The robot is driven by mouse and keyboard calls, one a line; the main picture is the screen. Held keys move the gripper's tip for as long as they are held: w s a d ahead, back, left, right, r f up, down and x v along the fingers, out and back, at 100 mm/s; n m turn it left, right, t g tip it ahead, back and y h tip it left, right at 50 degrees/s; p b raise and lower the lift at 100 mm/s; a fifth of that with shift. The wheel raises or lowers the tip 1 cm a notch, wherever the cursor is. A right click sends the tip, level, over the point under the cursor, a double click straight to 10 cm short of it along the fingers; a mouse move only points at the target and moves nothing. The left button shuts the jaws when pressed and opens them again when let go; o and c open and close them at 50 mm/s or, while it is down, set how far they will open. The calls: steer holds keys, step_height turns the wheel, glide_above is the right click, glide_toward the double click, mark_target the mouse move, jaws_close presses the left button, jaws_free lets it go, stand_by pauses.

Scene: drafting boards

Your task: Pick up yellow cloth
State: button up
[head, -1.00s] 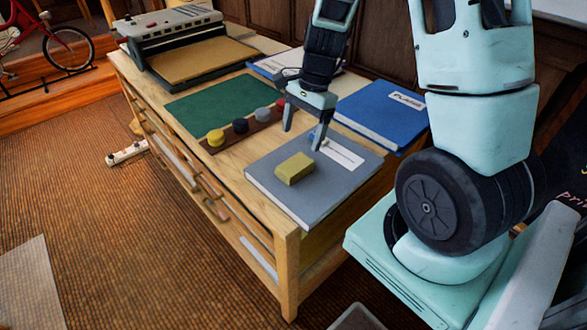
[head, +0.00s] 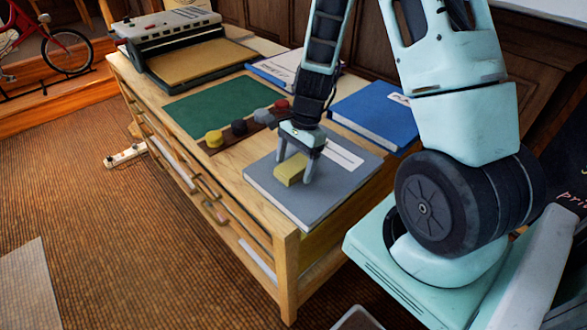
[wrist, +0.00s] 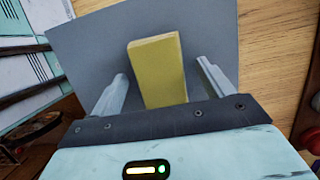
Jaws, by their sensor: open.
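The yellow cloth (head: 290,169) is a small folded block lying on a grey book or binder (head: 298,208) at the near end of the wooden table. My gripper (head: 295,168) is open and low over the cloth, with one finger on each side of it. In the wrist view the cloth (wrist: 158,70) lies between the two spread fingers, with a gap on both sides. Its near end is hidden behind the gripper body.
A blue binder (head: 372,114) lies behind the grey one. A strip with several round knobs, including a yellow one (head: 214,138), sits to the left beside a green mat (head: 215,108). A grey machine (head: 170,35) stands at the table's far end.

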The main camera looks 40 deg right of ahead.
mark_target(295, 164)
steer(key=shift+f, duration=0.15)
steer(key=c, duration=1.1)
steer(key=shift+o, duration=0.2)
step_height(295, 164, up, 10)
steer(key=p, duration=0.1)
steer(key=shift+r, duration=0.2)
steer(key=shift+o, duration=0.9)
steer(key=shift+c, duration=0.4)
